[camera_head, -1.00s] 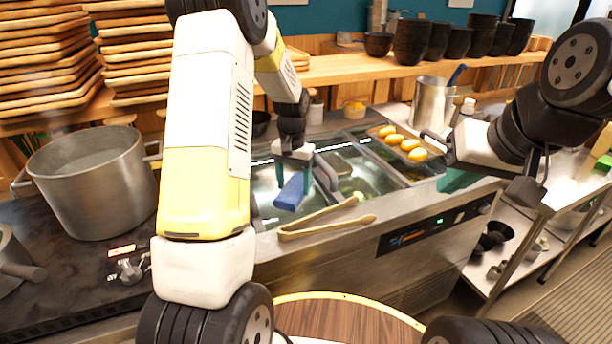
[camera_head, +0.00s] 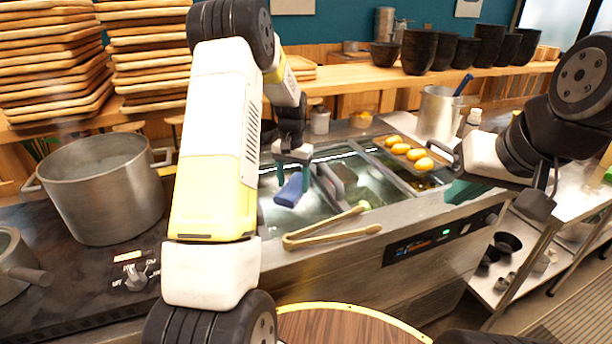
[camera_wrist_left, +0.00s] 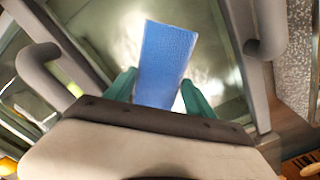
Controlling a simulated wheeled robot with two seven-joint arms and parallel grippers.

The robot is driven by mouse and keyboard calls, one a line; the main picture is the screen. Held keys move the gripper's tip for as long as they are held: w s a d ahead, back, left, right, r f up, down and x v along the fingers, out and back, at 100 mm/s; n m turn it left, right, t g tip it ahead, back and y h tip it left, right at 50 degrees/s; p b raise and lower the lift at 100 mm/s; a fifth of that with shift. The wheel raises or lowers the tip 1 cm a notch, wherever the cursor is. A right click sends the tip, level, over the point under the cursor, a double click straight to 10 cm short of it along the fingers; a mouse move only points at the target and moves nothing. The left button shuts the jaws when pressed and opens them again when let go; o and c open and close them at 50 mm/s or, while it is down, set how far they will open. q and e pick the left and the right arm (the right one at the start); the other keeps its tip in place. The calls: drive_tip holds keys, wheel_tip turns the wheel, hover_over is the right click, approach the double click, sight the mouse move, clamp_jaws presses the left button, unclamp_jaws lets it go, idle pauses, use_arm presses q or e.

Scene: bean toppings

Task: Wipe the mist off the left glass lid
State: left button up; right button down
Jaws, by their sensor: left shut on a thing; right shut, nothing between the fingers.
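My left gripper (camera_head: 292,174) is shut on a blue cloth or sponge (camera_head: 289,190) over the left glass lid (camera_head: 271,208) of the counter unit. In the left wrist view the blue piece (camera_wrist_left: 166,58) sits between two green fingers and lies over the glass, which shows a pale, cloudy patch (camera_wrist_left: 205,70) around it. Whether the piece touches the glass is hard to tell. My right gripper (camera_head: 447,158) is at the right, near the tray of yellow food, shut and empty; its fingertips are hard to make out.
Wooden tongs (camera_head: 330,228) lie on the unit's front edge. A second glass lid with a dark handle (camera_head: 332,184) is just right of the blue piece. A tray of yellow pieces (camera_head: 411,152) is behind right. A large pot (camera_head: 103,192) stands left.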

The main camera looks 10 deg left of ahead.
sight(289, 179)
use_arm(q)
drive_tip(key=shift+w+a, duration=0.55)
drive_tip(key=shift+w, duration=0.25)
drive_tip(key=shift+w+a, duration=0.55)
drive_tip(key=shift+w, duration=0.25)
drive_tip(key=shift+w+a+f, duration=0.1)
drive_tip(key=shift+w+a, duration=0.5)
drive_tip(key=shift+w, duration=0.25)
drive_tip(key=shift+w+a+f, duration=0.1)
drive_tip(key=shift+w+a, duration=0.5)
drive_tip(key=shift+w, duration=0.25)
drive_tip(key=shift+w+a+r, duration=0.1)
drive_tip(key=shift+w+a, duration=0.65)
drive_tip(key=shift+w, duration=0.35)
drive_tip(key=shift+w+a+r, duration=0.1)
